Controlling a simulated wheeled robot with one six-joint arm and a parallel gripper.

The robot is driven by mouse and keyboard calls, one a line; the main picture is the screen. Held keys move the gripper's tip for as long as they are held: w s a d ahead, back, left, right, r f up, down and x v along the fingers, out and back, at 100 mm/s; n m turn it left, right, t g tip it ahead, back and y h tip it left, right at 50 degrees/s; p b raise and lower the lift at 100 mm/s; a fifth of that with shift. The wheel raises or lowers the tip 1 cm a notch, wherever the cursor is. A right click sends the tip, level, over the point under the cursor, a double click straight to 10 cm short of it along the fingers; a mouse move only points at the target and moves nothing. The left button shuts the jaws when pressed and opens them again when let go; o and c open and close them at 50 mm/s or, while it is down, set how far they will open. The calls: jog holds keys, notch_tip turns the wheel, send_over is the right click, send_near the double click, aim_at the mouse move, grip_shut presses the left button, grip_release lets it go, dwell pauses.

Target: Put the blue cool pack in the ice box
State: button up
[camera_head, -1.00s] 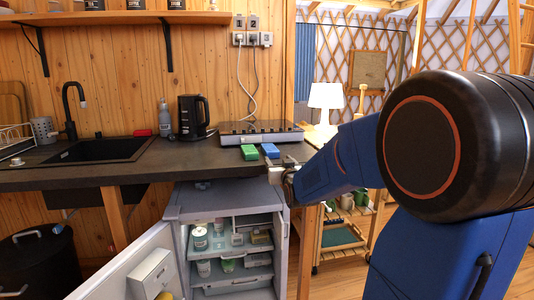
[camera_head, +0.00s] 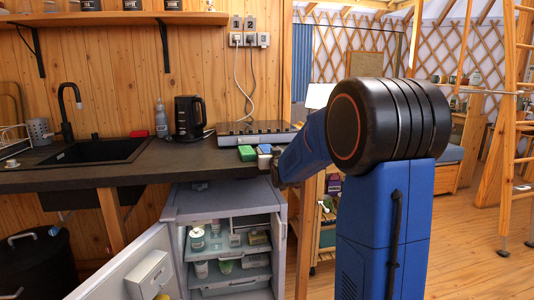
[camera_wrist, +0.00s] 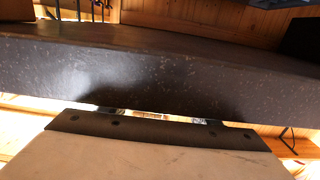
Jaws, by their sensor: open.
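The blue cool pack (camera_head: 264,149) lies on the dark countertop near its front edge, at the right of a green pack (camera_head: 247,153). The wrist view shows the counter's dark front edge ahead, but neither pack clearly. The fridge (camera_head: 225,197) stands open below the counter; I cannot tell which compartment is the ice box.
The fridge door (camera_head: 125,270) is swung open to the left. Jars and boxes (camera_head: 198,240) fill its shelves. A hob (camera_head: 255,134) lies behind the packs, and a kettle (camera_head: 190,118) stands left of it. Bare counter (camera_head: 185,155) lies left of the green pack.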

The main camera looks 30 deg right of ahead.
jog(key=shift+x, duration=1.4)
jog(key=c, duration=1.1)
jog(key=shift+o, duration=0.2)
jog(key=shift+r, duration=0.1)
